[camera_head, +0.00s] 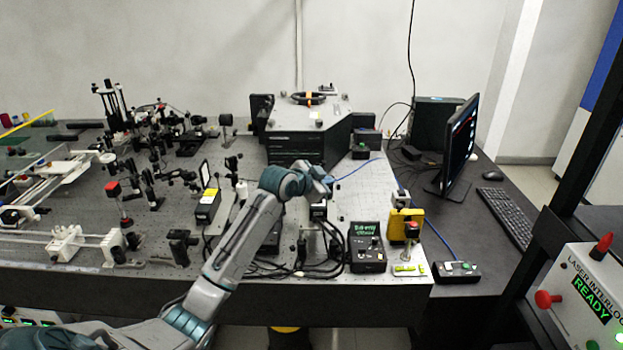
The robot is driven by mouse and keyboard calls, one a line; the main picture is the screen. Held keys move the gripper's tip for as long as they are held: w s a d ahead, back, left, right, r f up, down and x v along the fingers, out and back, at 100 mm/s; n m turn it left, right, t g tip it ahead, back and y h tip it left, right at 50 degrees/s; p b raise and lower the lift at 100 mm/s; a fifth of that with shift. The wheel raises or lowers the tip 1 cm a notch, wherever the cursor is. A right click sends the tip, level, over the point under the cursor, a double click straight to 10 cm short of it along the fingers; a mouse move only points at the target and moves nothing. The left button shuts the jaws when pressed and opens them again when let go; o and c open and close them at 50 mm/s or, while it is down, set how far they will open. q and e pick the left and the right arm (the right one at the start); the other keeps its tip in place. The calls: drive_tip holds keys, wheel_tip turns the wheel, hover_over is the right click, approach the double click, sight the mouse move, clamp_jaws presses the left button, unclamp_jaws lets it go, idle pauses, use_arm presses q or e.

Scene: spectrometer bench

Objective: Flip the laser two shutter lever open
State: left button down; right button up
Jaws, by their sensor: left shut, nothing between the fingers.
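My left arm reaches in from the lower left over the optical bench, with its wrist above the front middle. My left gripper (323,187) is at the end of that wrist, small and partly hidden, and is shut and empty. It is above a small dark box (318,211) with a pale front; I cannot tell whether they touch. I cannot make out a lever labelled laser two. Another red-topped mount (113,188) stands at the left. My right gripper is not in view.
Black cables (325,262) loop below the gripper. A black controller with a green display (366,247) and a yellow box (399,221) stand to its right. A large dark spectrometer housing (292,149) is behind. The laser interlock box (583,300) is at the lower right.

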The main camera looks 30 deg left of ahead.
use_arm(q)
drive_tip(key=shift+w+d+r+m+y+p, duration=0.25)
drive_tip(key=shift+d+m+y+p, duration=0.05)
drive_tip(key=shift+d, duration=0.05)
drive_tip(key=shift+w+d+f, duration=0.15)
drive_tip(key=shift+w+f, duration=0.05)
drive_tip(key=shift+f, duration=0.1)
drive_tip(key=shift+w+d+f+p, duration=0.3)
drive_tip(key=shift+d+f+p, duration=0.1)
drive_tip(key=shift+p, duration=0.1)
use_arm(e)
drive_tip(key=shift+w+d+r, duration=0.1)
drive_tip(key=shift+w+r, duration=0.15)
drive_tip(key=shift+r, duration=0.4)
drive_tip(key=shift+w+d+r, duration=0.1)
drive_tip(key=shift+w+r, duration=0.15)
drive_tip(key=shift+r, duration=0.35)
use_arm(q)
drive_tip(key=shift+a, duration=0.15)
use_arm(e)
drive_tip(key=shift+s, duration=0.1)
use_arm(q)
drive_tip(key=shift+s+a+f, duration=0.3)
drive_tip(key=shift+s+a, duration=0.1)
drive_tip(key=shift+a, duration=0.15)
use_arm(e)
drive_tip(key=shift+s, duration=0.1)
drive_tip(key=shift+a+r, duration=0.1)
